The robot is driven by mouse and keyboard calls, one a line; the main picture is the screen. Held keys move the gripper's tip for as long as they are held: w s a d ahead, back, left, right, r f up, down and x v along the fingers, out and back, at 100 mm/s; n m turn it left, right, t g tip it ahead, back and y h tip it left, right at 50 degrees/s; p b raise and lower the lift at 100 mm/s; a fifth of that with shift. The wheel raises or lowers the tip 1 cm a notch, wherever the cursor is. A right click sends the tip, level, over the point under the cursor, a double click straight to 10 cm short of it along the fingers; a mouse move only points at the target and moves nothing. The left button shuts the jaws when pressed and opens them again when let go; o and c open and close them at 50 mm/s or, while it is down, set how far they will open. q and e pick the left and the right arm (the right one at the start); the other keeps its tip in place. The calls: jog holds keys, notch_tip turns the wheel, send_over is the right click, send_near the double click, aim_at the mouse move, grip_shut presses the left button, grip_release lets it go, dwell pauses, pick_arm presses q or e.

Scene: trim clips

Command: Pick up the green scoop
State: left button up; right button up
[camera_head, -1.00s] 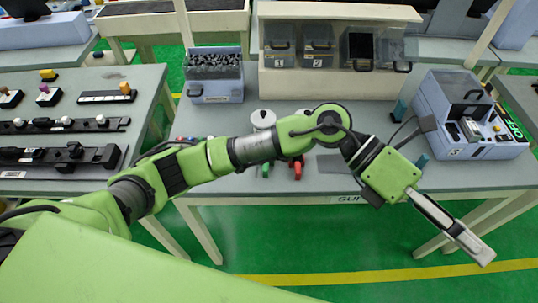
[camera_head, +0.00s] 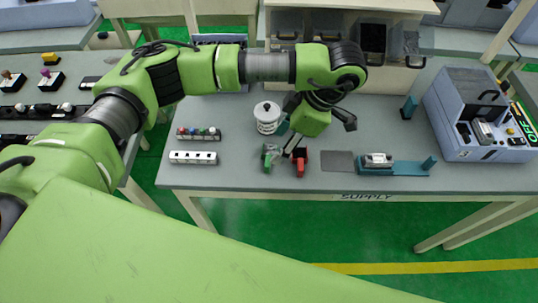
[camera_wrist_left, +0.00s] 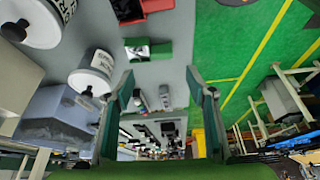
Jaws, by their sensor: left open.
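The green scoop (camera_head: 267,159) stands near the front edge of the supply table, left of a red scoop (camera_head: 300,162). It also shows in the left wrist view as a green block (camera_wrist_left: 148,51) beyond the fingertips. My left gripper (camera_head: 293,148) hangs over the table just by the two scoops, partly hidden by its own wrist. In the left wrist view its two fingers (camera_wrist_left: 165,85) are spread apart with nothing between them. I cannot tell whether a finger touches a scoop. My right gripper is not in view.
A white canister (camera_head: 267,118) stands close behind the green scoop. Two small connector strips (camera_head: 194,157) lie to the left. A dark flat pad (camera_head: 337,161) and a blue fixture (camera_head: 395,169) are to the right. A blue-grey machine (camera_head: 480,125) is at far right.

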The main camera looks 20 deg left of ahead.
aim_at(267, 160)
pick_arm(q)
jog(key=x, duration=0.3)
jog(key=shift+f+p, duration=0.15)
jog(key=shift+p, duration=0.25)
jog(key=shift+s+a+f+p, duration=0.1)
jog(key=shift+f+p, duration=0.35)
jog(key=x, duration=0.1)
jog(key=p+x, duration=0.2)
jog(key=x, duration=0.1)
jog(key=shift+d+f, duration=0.2)
jog(key=shift+d, duration=0.05)
jog(key=shift+f, duration=0.2)
jog(key=c, duration=1.2)
